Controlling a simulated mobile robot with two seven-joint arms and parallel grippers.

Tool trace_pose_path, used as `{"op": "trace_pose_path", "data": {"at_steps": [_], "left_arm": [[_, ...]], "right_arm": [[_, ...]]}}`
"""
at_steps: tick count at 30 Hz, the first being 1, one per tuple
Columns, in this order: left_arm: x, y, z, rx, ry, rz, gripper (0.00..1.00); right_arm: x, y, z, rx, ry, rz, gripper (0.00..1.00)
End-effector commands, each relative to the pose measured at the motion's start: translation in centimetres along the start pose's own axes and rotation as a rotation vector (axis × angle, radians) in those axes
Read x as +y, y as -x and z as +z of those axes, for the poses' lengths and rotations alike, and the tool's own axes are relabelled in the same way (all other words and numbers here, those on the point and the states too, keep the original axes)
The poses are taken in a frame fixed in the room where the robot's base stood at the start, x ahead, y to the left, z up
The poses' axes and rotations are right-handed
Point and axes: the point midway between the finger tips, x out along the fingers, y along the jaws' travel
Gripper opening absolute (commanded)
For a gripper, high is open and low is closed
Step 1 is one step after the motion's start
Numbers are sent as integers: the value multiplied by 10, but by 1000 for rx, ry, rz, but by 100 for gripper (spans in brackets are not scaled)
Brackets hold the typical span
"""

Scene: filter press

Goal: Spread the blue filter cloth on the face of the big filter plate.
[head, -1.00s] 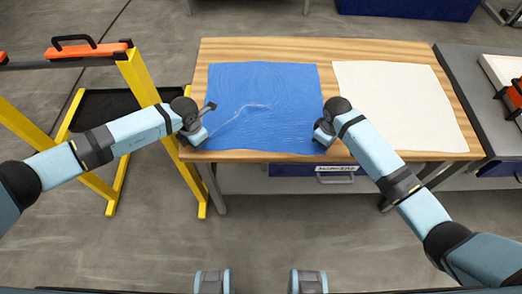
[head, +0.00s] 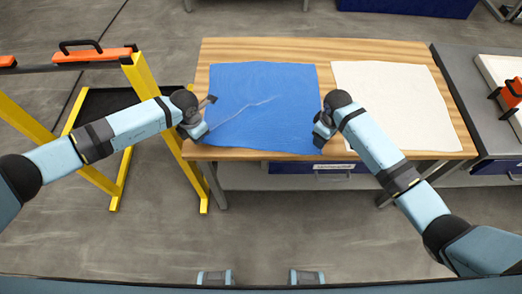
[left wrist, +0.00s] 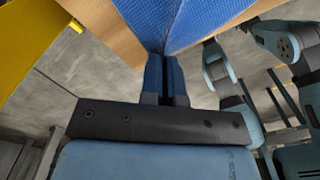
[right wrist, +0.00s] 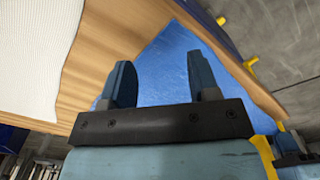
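The blue filter cloth (head: 262,105) lies on the wooden table, mostly flat, with a pale crease running from its near left corner toward its middle. My left gripper (head: 205,128) is at that near left corner. In the left wrist view its fingers (left wrist: 166,72) are together on the edge of the cloth (left wrist: 205,22). My right gripper (head: 322,138) is at the near right corner. In the right wrist view its fingers (right wrist: 160,82) stand apart, with cloth (right wrist: 168,68) seen between and beyond them. I cannot tell which thing is the big filter plate.
A white cloth (head: 395,105) lies on the right of the wooden table (head: 325,48). A yellow stand (head: 140,80) with an orange-ended bar (head: 92,55) stands at the left. A grey bench (head: 465,80) at the right carries a white slab (head: 492,68) with an orange part (head: 512,92).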

Motion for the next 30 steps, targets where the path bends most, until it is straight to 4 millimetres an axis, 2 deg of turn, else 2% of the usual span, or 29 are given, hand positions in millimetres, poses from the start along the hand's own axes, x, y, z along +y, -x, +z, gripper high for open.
{"op": "trace_pose_path", "data": {"at_steps": [6, 7, 9, 14, 17, 22, 30], "left_arm": [[0, 0, 0, 0, 0, 0, 0], [0, 0, 0, 0, 0, 0, 0], [0, 0, 0, 0, 0, 0, 0], [0, 0, 0, 0, 0, 0, 0], [0, 0, 0, 0, 0, 0, 0], [0, 0, 0, 0, 0, 0, 0], [0, 0, 0, 0, 0, 0, 0]], "right_arm": [[0, 0, 0, 0, 0, 0, 64], [0, 0, 0, 0, 0, 0, 62], [0, 0, 0, 0, 0, 0, 48], [0, -1, 2, 7, 0, -1, 48], [-2, -5, 10, 59, -2, -9, 48], [-9, -6, 37, 278, -10, -21, 48], [-18, 24, 75, 613, -31, 2, 48]]}}
